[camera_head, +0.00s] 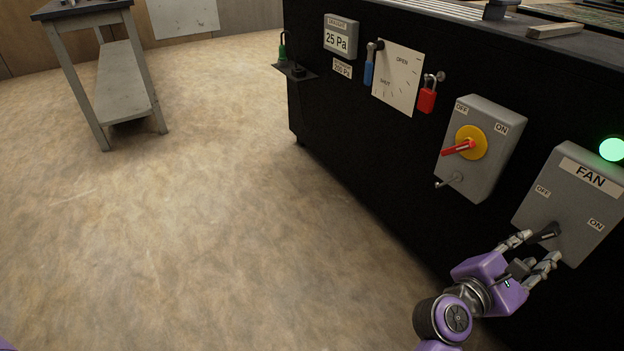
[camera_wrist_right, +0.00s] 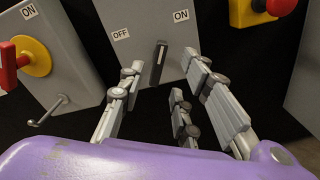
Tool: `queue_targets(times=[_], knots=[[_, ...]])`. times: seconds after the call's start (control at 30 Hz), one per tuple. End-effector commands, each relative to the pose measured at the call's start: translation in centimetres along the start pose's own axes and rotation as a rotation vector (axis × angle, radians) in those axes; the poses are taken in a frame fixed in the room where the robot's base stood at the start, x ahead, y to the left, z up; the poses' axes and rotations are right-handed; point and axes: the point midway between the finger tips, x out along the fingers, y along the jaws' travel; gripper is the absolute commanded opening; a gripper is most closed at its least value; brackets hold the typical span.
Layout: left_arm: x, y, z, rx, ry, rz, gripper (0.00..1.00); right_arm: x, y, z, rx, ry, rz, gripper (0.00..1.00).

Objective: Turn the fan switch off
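The fan switch box (camera_head: 574,190) is a grey box labelled FAN, OFF and ON, on the black machine side at the right of the head view. Its black lever (camera_head: 545,232) sticks out low on the face; in the wrist view the lever (camera_wrist_right: 158,63) shows a pale line. I cannot tell which label it is set to. My right gripper (camera_head: 531,254) is open, with its fingers on either side of the lever in the picture. In the wrist view the right gripper (camera_wrist_right: 165,75) shows spread fingers, with no clear contact on the lever. My left gripper is not in view.
A green lamp (camera_head: 611,149) glows above the fan box. Left of it is a grey switch box (camera_head: 492,130) with a red-and-yellow rotary handle and a small hook. A red padlock (camera_head: 427,98) hangs farther left. The floor left of the machine is clear up to a grey table (camera_head: 124,83).

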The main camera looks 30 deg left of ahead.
Motion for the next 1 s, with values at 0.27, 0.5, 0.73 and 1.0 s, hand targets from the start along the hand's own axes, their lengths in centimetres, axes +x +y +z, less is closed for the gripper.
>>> queue_targets(times=[0.27,0.5,0.73,1.0], knots=[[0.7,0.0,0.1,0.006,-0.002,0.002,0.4,4.0,0.1,0.0,0.0,-0.004,0.005,0.31],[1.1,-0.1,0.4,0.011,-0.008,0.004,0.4,7.0,0.1,-0.1,-0.001,-0.002,0.005,0.31],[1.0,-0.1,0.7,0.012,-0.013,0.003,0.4,7.5,0.1,0.0,0.0,-0.001,0.004,0.31],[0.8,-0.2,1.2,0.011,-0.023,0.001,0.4,7.5,0.1,0.0,0.0,-0.001,0.005,0.13]])
